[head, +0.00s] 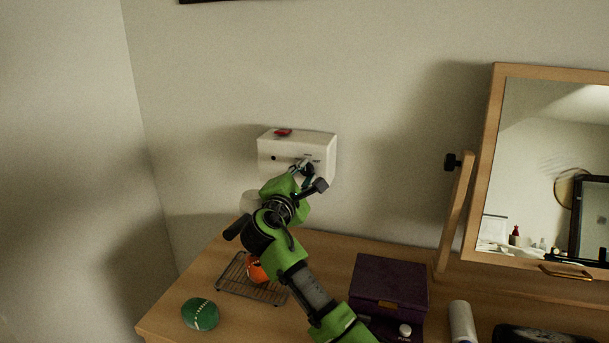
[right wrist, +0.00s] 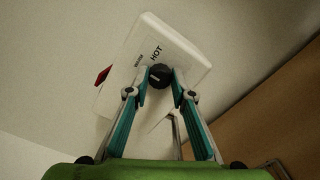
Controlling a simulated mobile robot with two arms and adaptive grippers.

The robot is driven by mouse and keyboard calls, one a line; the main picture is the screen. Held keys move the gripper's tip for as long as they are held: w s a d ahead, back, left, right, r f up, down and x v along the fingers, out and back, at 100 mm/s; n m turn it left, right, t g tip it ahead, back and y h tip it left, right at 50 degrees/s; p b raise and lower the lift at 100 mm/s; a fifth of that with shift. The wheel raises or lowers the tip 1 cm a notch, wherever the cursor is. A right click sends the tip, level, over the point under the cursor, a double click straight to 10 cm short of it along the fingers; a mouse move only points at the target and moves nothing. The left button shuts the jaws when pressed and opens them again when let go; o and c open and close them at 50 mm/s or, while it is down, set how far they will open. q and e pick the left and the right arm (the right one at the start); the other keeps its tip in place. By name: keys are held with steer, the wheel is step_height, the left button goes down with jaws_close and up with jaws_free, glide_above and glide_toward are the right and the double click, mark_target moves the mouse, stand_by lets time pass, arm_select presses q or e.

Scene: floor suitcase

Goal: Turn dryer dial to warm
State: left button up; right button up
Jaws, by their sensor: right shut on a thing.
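The dryer (head: 275,148) is a white box on the wall above the dresser, with a red piece on top. In the right wrist view its white front (right wrist: 178,48) carries the word HOT and a second, smaller label that is hard to read. The black round dial (right wrist: 158,76) sits close to these labels, with a faint light mark on its face. My right gripper (head: 305,170) is at the dryer's front and hides part of it. In the right wrist view its fingertips (right wrist: 160,78) are shut on the dial from both sides. My left gripper is not in view.
On the wooden dresser (head: 190,278) are a wire rack (head: 233,278) with an orange object (head: 256,270), a green oval object (head: 200,314), a purple box (head: 390,282) and a white cylinder (head: 462,322). A framed mirror (head: 485,150) stands at right. The wall left of the dryer is clear.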

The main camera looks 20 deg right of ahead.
steer(key=shift+f, duration=0.1)
steer(key=o, duration=1.1)
steer(key=v, duration=1.2)
